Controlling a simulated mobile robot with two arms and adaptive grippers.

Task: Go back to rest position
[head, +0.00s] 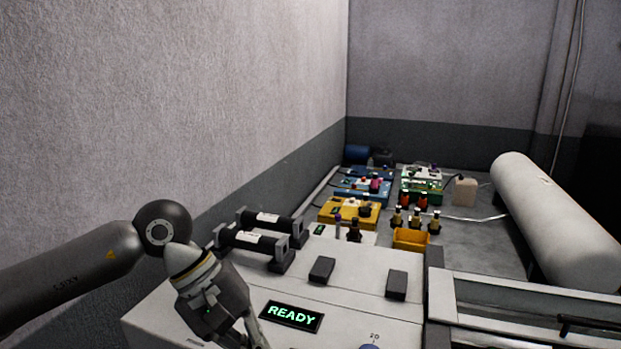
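My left arm comes in from the left in the head view. Its gripper (243,338) points down over the front left of a pale machine housing (345,258), left of the lit READY display (291,316). The fingers run to the bottom edge of the picture, so I cannot tell whether they are apart or shut. I see nothing held in the visible part. My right gripper is not in view.
Two black rollers (252,241) in brackets stand just behind my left gripper. Two dark blocks (322,270) sit on the housing. An orange bin (411,239), small bottles and a yellow box (349,212) stand behind. A large pale cylinder (555,220) lies right. A wall rises left.

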